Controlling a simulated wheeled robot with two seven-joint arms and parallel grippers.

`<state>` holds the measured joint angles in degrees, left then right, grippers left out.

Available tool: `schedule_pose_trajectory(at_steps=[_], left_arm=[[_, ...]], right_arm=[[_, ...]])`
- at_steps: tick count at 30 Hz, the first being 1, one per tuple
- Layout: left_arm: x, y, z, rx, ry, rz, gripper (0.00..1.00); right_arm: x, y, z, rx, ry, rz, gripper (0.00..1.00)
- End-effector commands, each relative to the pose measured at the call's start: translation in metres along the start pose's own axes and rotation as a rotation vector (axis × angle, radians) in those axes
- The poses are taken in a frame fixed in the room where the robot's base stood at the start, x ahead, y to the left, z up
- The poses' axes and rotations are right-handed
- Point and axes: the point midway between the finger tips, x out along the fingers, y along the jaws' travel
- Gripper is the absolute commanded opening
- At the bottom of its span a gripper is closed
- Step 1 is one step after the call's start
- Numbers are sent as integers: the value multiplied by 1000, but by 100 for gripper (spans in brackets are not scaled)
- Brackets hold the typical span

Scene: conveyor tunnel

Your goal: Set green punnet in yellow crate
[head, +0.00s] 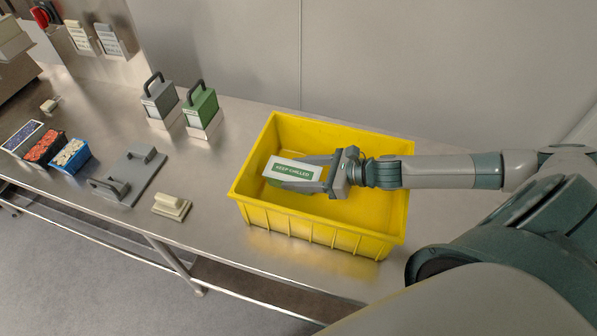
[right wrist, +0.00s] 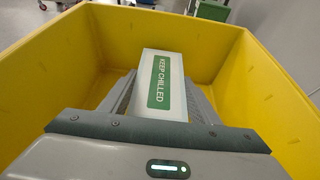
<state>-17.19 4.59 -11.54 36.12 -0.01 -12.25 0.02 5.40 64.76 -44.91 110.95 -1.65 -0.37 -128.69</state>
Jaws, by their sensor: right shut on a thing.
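The yellow crate (head: 330,225) stands on the steel bench, and its walls surround the right wrist view (right wrist: 250,75). My right gripper (head: 300,177) is shut on a pale-topped pack with a green "KEEP CHILLED" label, which I take as the green punnet (head: 292,169); some green shows below its top in the head view. The punnet (right wrist: 163,85) is between the fingers, over the crate's inside near its left half. Whether it touches the crate floor I cannot tell. My left gripper is not in view.
Left on the bench are several punnets, one black with red contents (head: 44,147) and one blue (head: 71,157), a grey plate with handles (head: 130,175) and a cream block (head: 172,206). Grey (head: 160,100) and green (head: 201,105) handled blocks stand behind. The bench right of the crate is partly hidden by my arm.

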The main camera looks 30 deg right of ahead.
Motion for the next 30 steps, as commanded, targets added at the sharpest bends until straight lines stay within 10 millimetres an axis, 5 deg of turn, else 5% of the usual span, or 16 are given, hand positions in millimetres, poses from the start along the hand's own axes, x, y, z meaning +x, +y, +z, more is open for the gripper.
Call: schedule_pose_trajectory(at_steps=[6, 7, 9, 30], left_arm=[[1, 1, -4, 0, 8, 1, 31], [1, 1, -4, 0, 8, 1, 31], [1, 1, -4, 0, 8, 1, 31], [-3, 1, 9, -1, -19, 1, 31]], right_arm=[[1, 0, -2, 0, -1, 0, 16], [1, 0, -2, 1, 0, 0, 61], [1, 0, -2, 1, 0, 0, 75], [-12, 0, 6, 2, 2, -1, 75]])
